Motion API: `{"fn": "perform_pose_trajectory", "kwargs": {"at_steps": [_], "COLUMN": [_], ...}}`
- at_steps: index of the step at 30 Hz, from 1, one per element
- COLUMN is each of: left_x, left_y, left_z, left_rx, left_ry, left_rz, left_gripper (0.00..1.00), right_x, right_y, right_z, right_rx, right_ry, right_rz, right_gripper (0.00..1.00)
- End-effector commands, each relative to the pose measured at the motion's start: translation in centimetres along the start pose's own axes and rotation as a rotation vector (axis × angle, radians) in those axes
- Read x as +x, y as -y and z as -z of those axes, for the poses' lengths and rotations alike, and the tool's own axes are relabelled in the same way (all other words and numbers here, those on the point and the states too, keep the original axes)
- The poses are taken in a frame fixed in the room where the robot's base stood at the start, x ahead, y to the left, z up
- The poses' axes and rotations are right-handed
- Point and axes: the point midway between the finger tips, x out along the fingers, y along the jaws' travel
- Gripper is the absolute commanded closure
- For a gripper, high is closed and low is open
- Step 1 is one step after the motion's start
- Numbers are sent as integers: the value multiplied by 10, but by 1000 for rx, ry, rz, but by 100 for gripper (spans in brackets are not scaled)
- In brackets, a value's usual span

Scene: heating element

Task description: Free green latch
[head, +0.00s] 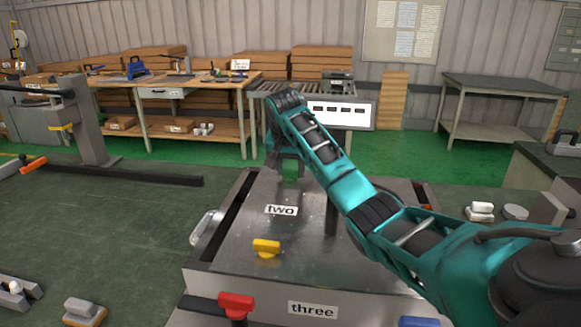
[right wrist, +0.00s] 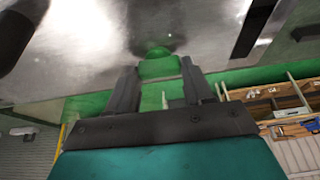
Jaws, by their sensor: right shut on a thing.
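The green latch (head: 290,171) is at the far edge of the metal top of the box, behind the label "two". In the right wrist view the green latch (right wrist: 159,68) shows between my fingertips. My right gripper (head: 289,160) reaches down over the far edge from above, shut on the green latch. The right gripper also shows in the right wrist view (right wrist: 160,76), with one dark finger on each side of the latch. The arm hides part of the box top. My left gripper is not in view.
A yellow latch (head: 266,247) sits on the box top and a red latch (head: 236,302) at its near left corner. A blue piece (head: 419,321) shows at the bottom edge. A metal handle (head: 206,228) is on the left side. Workbenches (head: 170,82) stand behind.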

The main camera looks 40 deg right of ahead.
Motion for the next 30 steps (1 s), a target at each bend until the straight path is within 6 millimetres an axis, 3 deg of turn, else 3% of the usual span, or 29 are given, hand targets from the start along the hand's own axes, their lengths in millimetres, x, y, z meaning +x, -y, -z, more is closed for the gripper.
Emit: {"fn": "perform_pose_trajectory", "kwargs": {"at_steps": [2, 3, 10, 20, 25, 30], "left_x": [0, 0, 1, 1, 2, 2], "left_y": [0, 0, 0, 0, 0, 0], "left_z": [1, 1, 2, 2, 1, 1], "left_rx": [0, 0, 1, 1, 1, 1], "left_ry": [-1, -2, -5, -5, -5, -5], "left_rz": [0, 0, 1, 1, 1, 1], "left_gripper": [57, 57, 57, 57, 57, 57], "right_x": [-1, -1, 0, -4, -28, -70], "right_y": [0, 0, 0, 0, 1, 1], "right_z": [0, 0, 0, 0, 1, 1], "right_rx": [3, 3, 1, 0, 0, -1], "right_ry": [0, 0, 0, -1, -4, -5], "right_rz": [1, 2, 1, 1, 4, 6], "right_gripper": [80, 47, 25, 23, 23, 23]}}
